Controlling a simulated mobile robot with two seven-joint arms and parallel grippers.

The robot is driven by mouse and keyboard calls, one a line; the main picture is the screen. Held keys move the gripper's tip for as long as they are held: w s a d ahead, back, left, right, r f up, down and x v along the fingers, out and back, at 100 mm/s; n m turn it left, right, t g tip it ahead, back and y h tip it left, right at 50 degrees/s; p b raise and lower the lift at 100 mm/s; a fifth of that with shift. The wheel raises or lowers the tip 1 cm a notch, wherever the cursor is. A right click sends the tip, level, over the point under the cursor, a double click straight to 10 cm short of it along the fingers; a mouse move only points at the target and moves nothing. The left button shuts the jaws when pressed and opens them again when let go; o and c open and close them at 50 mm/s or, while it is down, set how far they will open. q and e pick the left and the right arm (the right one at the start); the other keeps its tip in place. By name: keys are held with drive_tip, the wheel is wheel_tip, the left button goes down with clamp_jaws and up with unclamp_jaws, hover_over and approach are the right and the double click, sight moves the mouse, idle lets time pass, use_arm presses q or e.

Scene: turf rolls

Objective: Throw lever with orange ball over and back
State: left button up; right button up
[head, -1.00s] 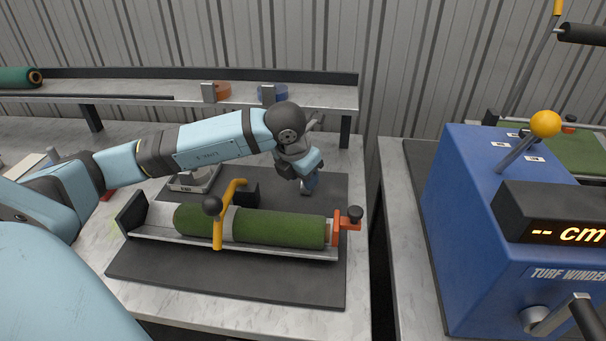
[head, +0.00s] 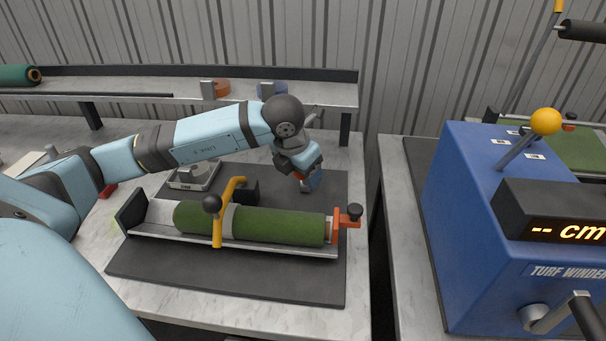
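The lever with the orange ball (head: 545,122) stands on top of the blue turf winder (head: 465,215) at the right. Its grey rod leans up and to the right, beside small white labels. My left gripper (head: 306,186) points down behind the right end of the green turf roll (head: 280,225), well to the left of the lever. Something red shows at its fingers, but whether they are open or shut is too small to tell. My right gripper is not in view.
The roll lies in a metal cradle with a yellow clamp arm (head: 218,228) and an orange end stop (head: 346,220). A dark gap separates the two tables. A raised shelf (head: 180,88) runs along the back. The winder has a display (head: 560,228) and a crank.

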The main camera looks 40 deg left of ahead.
use_arm(q)
drive_tip(key=v, duration=1.2)
drive_tip(key=shift+p, duration=0.35)
drive_tip(key=shift+d+r, duration=0.1)
drive_tip(key=shift+r, duration=0.05)
